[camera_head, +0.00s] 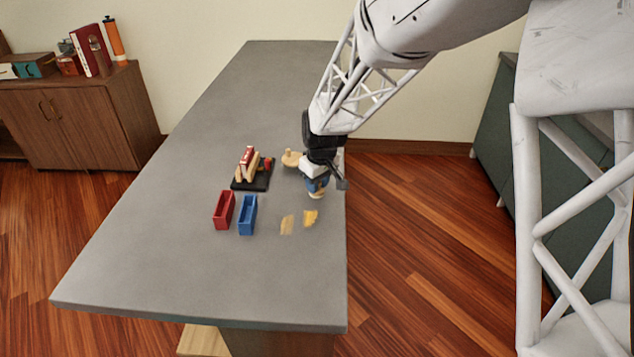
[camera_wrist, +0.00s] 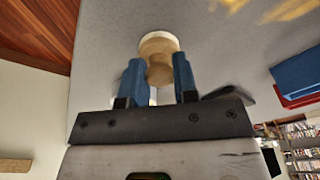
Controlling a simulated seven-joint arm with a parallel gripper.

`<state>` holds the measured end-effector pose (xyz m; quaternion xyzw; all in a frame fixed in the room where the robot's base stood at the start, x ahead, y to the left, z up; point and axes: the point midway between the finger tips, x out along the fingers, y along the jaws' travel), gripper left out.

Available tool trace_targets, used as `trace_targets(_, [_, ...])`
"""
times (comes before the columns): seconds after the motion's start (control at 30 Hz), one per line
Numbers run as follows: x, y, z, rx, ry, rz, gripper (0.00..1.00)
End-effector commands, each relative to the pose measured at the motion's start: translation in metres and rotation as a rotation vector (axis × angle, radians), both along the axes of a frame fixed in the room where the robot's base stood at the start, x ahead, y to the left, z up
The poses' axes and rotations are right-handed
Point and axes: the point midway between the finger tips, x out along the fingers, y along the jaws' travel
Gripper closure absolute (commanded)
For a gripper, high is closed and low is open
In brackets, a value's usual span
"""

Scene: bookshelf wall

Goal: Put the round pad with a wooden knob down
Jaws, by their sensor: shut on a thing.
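The round pad with a wooden knob (camera_head: 317,195) is at my gripper's tips, near the table's right edge. In the wrist view the pad (camera_wrist: 159,39) shows a pale rim and a tan wooden body between the blue fingers. My gripper (camera_wrist: 157,78) is shut on its knob; in the head view my gripper (camera_head: 317,184) points down over the table. The fingers hide part of the knob. I cannot tell whether the pad's underside touches the table.
Two yellowish patches, one paler (camera_head: 287,225) and one brighter (camera_head: 310,218), mark the grey table (camera_head: 200,270) near the pad. A wooden knobbed piece (camera_head: 291,158) is behind.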

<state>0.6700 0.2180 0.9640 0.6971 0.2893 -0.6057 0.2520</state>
Motion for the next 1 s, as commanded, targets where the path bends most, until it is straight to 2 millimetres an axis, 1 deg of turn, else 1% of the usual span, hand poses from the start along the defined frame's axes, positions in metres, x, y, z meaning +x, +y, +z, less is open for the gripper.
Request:
trace_targets(0.4, [0.0001,0.0000,-0.0029,0.000,0.000,0.000,0.95])
trace_targets(0.43, [0.0002,0.0001,-0.0027,0.000,0.000,0.000,0.70])
trace_targets(0.57, [0.0001,0.0000,-0.0026,0.000,0.000,0.000,0.50])
trace_targets(0.6, [0.0001,0.0000,-0.0026,0.000,0.000,0.000,0.47])
trace_targets(0.87, [0.0001,0.0000,-0.0022,0.000,0.000,0.001,0.47])
trace_targets(1.0, [0.0002,0.0000,0.0012,0.000,-0.002,0.001,0.47])
